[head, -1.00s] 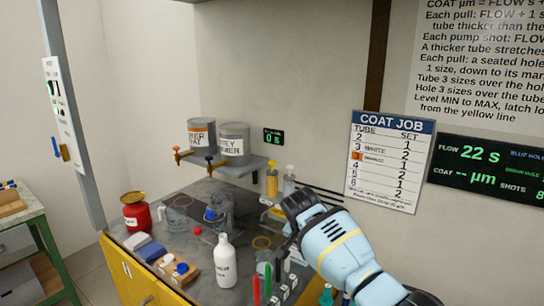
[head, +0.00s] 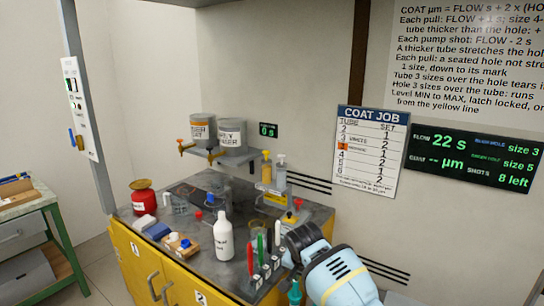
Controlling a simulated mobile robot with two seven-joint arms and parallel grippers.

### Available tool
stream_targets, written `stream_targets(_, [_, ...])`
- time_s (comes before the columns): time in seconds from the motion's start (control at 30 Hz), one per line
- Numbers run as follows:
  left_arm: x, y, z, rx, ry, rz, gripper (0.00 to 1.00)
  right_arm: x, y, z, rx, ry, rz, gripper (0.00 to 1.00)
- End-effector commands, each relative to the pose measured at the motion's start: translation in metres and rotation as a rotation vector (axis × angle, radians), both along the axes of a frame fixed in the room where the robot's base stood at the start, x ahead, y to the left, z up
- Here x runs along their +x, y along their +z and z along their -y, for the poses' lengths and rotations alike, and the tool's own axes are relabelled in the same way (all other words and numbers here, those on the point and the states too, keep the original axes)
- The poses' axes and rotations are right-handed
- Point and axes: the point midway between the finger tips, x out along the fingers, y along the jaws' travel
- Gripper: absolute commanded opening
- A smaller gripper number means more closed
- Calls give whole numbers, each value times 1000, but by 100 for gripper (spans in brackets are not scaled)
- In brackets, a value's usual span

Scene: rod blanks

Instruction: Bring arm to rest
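My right arm comes in from the lower right in the head view. Its dark gripper (head: 296,243) is at the right front of the grey-topped bench (head: 190,262), beside several upright coloured rods. I cannot see its fingertips clearly enough to tell whether it is open or shut. My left gripper is not in view.
Two grey tanks (head: 232,138) stand on a wall shelf. A green table (head: 30,215) is at the left. A coat job chart (head: 368,155) hangs on the wall.

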Motion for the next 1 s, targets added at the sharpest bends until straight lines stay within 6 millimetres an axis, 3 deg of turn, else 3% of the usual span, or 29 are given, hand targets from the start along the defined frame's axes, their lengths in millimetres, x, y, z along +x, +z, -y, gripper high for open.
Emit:
stream_targets(0.03, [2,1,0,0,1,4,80,-8,-18,-1,15,24,-2,42])
stream_targets(0.27, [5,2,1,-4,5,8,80,-50,-100,-8,97,158,27,42])
stream_targets(0.5, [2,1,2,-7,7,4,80,-116,-176,-4,165,280,103,42])
stream_targets(0.8, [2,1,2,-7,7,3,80,-217,-232,23,170,389,225,42])
stream_targets(1.0, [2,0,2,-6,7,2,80,-289,-245,50,121,452,308,42])
